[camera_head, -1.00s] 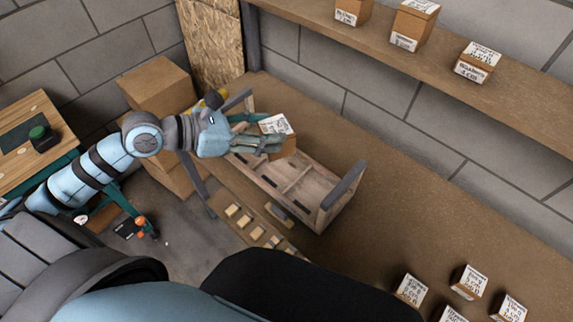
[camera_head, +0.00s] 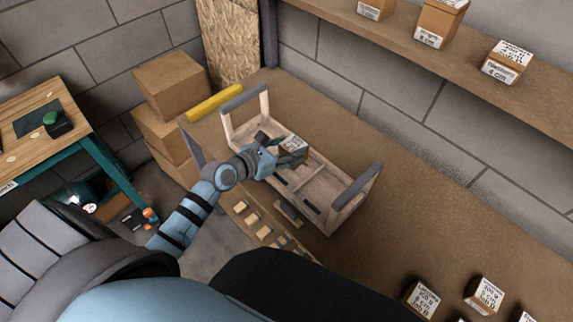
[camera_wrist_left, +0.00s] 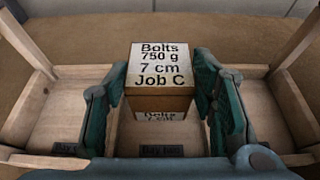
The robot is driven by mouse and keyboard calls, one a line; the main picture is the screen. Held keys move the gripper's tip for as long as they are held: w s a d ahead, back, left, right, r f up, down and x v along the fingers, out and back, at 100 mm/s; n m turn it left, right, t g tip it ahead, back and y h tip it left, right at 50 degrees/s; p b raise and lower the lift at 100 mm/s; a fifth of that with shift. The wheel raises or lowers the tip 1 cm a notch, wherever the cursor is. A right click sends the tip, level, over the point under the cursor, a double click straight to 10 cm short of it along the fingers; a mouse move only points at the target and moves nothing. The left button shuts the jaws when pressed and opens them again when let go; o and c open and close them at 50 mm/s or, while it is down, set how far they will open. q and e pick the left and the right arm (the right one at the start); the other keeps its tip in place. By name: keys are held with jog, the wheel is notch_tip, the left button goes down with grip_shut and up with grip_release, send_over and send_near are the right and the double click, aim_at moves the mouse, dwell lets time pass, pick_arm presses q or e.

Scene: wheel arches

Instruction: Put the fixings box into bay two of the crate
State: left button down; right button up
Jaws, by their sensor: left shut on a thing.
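The fixings box (camera_wrist_left: 160,68), a brown box with a white label reading "Bolts 750 g 7 cm Job C", is between the fingers of my left gripper (camera_wrist_left: 165,98). In the head view the box (camera_head: 293,142) shows beyond the gripper (camera_head: 288,160), which is shut on it. The wooden crate (camera_head: 352,198) stands on the brown bench, with raised ends and grey handles. In the wrist view the box is over the crate's middle bay, whose label (camera_wrist_left: 162,151) is partly legible. I cannot tell whether the box touches the bay floor. My right gripper is out of view.
A shelf (camera_head: 400,28) with several labelled boxes runs along the back wall. More labelled boxes (camera_head: 485,294) stand on the bench at the lower right. Cardboard boxes (camera_head: 168,84) are stacked left of the bench.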

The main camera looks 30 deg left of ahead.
pick_arm(q)
notch_tip(320, 180, down, 4)
jog(key=shift+f+b, duration=0.2)
jog(key=shift+b, duration=1.05)
jog(key=shift+r, duration=0.1)
jog(key=c, duration=1.1)
grip_release()
jog(key=shift+f, duration=0.2)
jog(key=o, duration=0.4)
jog(key=shift+s, duration=0.1)
jog(key=shift+r, duration=0.1)
